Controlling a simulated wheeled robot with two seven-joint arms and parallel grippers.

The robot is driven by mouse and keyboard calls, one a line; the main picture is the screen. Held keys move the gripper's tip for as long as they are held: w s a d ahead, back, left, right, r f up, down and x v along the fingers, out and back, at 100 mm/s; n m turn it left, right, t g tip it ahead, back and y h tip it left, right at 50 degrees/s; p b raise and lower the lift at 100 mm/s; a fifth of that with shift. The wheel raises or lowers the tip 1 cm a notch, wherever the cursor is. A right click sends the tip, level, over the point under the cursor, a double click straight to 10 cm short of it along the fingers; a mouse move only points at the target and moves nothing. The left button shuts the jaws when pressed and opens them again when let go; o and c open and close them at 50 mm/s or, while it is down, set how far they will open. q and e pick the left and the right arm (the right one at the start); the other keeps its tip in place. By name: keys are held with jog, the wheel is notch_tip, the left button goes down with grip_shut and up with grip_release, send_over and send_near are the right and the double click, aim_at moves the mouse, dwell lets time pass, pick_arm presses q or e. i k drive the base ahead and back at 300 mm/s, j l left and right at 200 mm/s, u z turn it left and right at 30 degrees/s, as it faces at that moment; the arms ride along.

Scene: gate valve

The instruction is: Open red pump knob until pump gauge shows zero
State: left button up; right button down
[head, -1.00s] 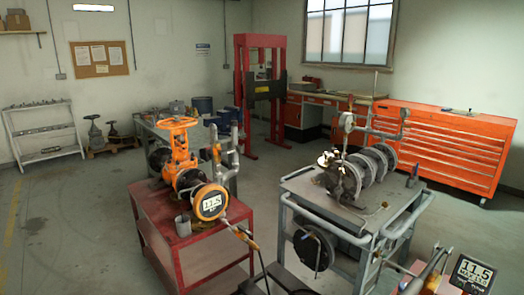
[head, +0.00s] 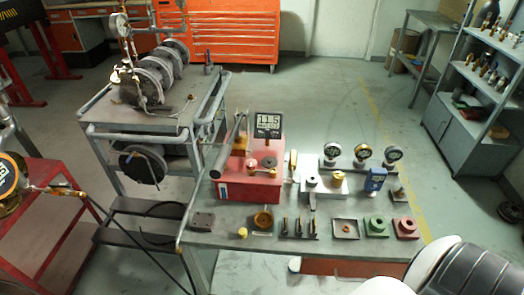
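The red pump (head: 262,186) is a red box on the grey bench (head: 215,236) in the middle of the head view. Its square black gauge (head: 268,124) stands upright at the back and reads about 11.5, with smaller text too blurred to read. A grey lever handle (head: 229,146) slants along the pump's left side. Neither gripper is in view; only a white and black part of my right arm shows at the bottom right.
Gauges (head: 363,152), fittings and small parts crowd the bench right of and before the pump. A grey cart (head: 150,120) with flanged pipework stands behind left. Shelves (head: 480,100) stand right; open floor lies behind.

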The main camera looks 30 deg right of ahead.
aim_at(251, 164)
jog(key=z, duration=1)
jog(key=i+l, duration=0.35)
jog(key=i, duration=0.25)
jog(key=l+z, duration=0.05)
